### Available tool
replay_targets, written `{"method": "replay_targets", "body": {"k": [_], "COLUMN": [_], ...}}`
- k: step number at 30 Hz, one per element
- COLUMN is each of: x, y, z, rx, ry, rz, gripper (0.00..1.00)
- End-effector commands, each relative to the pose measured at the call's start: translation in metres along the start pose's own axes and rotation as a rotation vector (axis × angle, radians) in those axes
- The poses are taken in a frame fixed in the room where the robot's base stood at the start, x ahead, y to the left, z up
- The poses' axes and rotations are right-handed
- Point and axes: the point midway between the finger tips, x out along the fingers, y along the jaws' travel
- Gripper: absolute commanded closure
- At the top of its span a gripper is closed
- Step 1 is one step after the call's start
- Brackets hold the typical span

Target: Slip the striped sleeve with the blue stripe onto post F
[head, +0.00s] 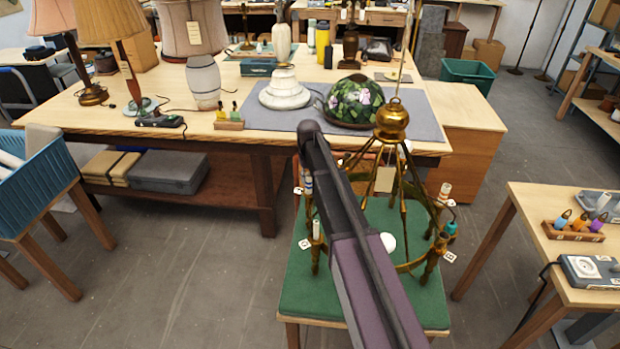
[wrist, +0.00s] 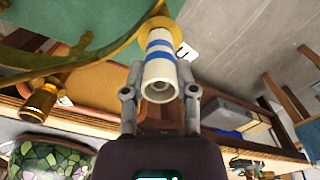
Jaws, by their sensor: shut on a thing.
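The white sleeve with blue bands (wrist: 159,62) stands between the two fingers of my gripper (wrist: 161,92) in the wrist view, and they are shut on it. Its open end faces the camera, with something dim inside. Its far end meets a yellow brass cup (wrist: 170,28) on a lamp arm; how far it is seated I cannot tell. In the head view the sleeve (head: 308,183) shows at the left of the brass chandelier (head: 392,120), beside my arm, which hides most of my gripper. A small tag (wrist: 184,53) is beside the cup, its letter unreadable.
The chandelier stands on a green-topped table (head: 312,291). Other posts carry sleeves, including a white one (head: 445,191) and a teal one (head: 451,229). The workbench (head: 255,128) behind holds lamps and a stained-glass shade (head: 352,101). A side table (head: 535,216) is at right.

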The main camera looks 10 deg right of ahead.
Motion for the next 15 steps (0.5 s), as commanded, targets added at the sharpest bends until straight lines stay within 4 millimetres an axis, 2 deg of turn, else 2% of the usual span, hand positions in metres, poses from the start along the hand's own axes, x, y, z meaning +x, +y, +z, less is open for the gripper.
{"method": "replay_targets", "body": {"k": [6,7,10,11,15], "x": [0.0005,0.0005,0.0005,0.0005,0.0005], "y": [-0.0001,-0.0001,-0.0001,-0.0001,-0.0001], "z": [0.0000,0.0000,0.0000,0.0000,0.0000], "rx": [0.000,0.000,0.000,0.000,0.000], "ry": [0.000,0.000,0.000,0.000,0.000], "rz": [0.000,0.000,0.000,0.000,0.000], "gripper": [0.84,0.57,0.27,0.23,0.23]}}
